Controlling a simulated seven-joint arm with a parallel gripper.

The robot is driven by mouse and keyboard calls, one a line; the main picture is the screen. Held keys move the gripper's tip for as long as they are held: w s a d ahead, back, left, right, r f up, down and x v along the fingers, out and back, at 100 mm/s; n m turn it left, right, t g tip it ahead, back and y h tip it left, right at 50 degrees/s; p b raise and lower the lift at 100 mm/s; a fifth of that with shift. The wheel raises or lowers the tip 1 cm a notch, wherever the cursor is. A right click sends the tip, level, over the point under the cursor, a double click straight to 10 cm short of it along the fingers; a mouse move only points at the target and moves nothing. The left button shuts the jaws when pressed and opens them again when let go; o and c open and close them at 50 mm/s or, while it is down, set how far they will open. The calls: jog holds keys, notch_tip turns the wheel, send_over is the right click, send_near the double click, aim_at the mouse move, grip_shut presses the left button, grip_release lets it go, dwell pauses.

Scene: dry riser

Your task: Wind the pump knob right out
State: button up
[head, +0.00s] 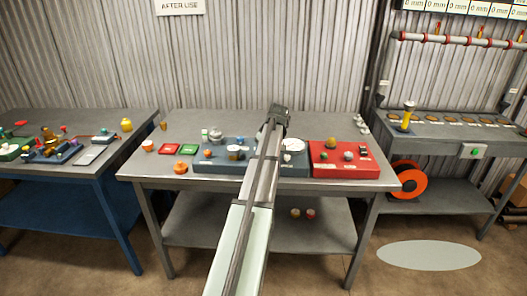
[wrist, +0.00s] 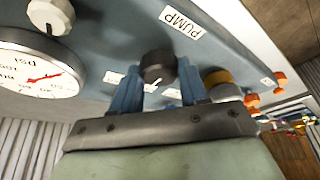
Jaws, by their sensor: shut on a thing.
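The pump knob (wrist: 157,65) is a dark round knob on a blue-grey panel (wrist: 105,30), below a white PUMP label (wrist: 181,21) in the wrist view. My gripper (wrist: 158,80) has its two blue fingers on either side of the knob and is shut on it. A small white mark shows on the knob's lower edge. In the head view the panel (head: 208,167) lies on the middle table, and my arm hides the knob and the fingers.
A round gauge (wrist: 35,78) with a red needle and a pale knob (wrist: 50,14) sit left of the fingers in the wrist view. A yellow-banded fitting (wrist: 218,80) stands close on the right. A red box (head: 343,172) adjoins the panel's right end in the head view.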

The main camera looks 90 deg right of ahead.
jog(key=shift+n, duration=0.3)
jog(key=o, duration=1.1)
jog(key=shift+c, duration=0.2)
jog(key=v, duration=1.4)
jog(key=shift+d, duration=0.15)
